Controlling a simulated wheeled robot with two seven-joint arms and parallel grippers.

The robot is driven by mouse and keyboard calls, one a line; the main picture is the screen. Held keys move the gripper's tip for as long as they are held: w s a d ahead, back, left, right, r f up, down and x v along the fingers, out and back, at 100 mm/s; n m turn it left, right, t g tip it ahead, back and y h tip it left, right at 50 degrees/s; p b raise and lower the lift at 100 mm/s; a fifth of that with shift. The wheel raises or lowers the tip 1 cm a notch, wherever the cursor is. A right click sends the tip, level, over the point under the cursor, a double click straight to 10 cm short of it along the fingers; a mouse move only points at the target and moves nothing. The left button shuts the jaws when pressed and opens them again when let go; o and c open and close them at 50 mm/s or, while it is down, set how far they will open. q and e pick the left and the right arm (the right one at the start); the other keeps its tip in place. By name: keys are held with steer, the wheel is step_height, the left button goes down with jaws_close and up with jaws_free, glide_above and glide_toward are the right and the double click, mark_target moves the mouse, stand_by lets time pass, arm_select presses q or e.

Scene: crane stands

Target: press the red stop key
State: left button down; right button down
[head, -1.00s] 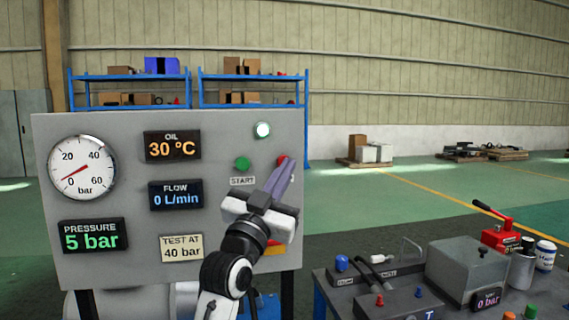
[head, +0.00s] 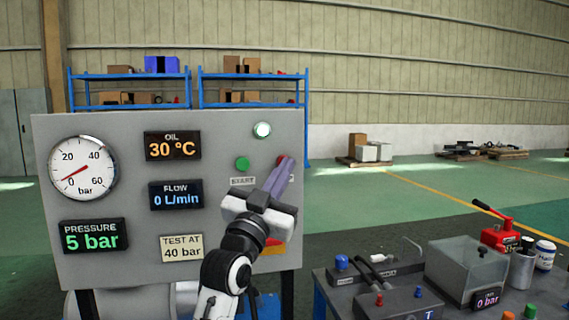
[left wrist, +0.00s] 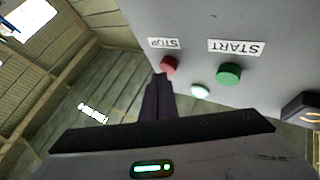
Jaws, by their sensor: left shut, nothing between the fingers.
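The red stop key (head: 281,159) is on the upper right of the grey panel (head: 110,268), mostly hidden behind my fingers in the head view. In the left wrist view the red key (left wrist: 168,66) shows beside the STOP label, which appears upside down. My left gripper (head: 289,162) is shut and empty, its fingertips right by the red key. In the left wrist view its fingertips (left wrist: 160,78) overlap the key's lower edge; I cannot tell whether they touch it. My right gripper is not in view.
A green START key (head: 242,164) sits left of the red key, and a lit white lamp (head: 262,130) above. The pressure display (head: 93,236) reads 5 bar. A bench (head: 345,300) with a clear box (head: 466,262) and a red hand pump (head: 500,237) stands at right.

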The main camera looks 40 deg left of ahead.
arm_select(q)
steer(key=shift+w+a, duration=0.3)
steer(key=shift+a, duration=0.05)
stand_by(0.5)
stand_by(0.3)
steer(key=shift+s+d+p, duration=0.35)
steer(key=shift+s+d, duration=0.25)
steer(key=shift+d, duration=0.1)
steer(key=shift+d, duration=0.1)
steer(key=shift+s+d+p, duration=0.65)
steer(key=shift+s+d, duration=1)
steer(key=shift+d, duration=0.15)
steer(key=shift+f, duration=0.1)
